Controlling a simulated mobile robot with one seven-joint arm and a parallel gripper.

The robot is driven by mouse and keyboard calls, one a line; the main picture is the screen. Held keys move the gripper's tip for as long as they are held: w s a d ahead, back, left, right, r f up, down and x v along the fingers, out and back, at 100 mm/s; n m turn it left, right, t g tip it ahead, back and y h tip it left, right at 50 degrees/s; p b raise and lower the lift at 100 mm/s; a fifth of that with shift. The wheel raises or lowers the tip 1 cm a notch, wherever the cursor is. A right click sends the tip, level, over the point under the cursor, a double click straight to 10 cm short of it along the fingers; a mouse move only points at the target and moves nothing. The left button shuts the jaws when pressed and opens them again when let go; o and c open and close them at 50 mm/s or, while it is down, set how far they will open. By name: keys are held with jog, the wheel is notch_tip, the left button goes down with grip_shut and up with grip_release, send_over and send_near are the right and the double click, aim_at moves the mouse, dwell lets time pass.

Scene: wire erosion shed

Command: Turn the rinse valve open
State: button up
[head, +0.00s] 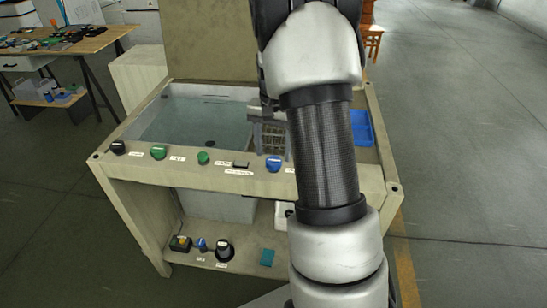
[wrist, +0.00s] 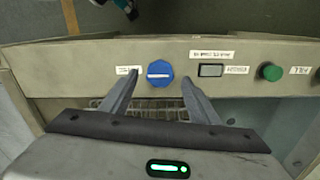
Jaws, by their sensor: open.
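A round blue knob (wrist: 159,75) with a white bar across its face sits on the beige front panel of the tank bench. The bar lies level across the wrist picture. In the head view the blue knob (head: 273,164) is right of a small dark rectangular switch (head: 240,164). Its label is too small to read, so I cannot tell from it whether this is the rinse valve. My gripper (wrist: 160,79) is open and empty, with one fingertip on either side of the knob in the wrist view. Whether the fingers touch it cannot be told. My arm hides much of the gripper in the head view.
Green knobs (head: 158,152) (head: 203,157) and a black knob (head: 118,147) line the same rail to the left. Behind it is a water tank (head: 190,122); a blue tray (head: 362,128) lies right of my arm. More controls (head: 224,250) sit on the lower shelf.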

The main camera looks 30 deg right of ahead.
aim_at(274, 163)
jog(key=shift+f, duration=1.4)
jog(key=c, duration=1.1)
jog(key=shift+o, duration=0.2)
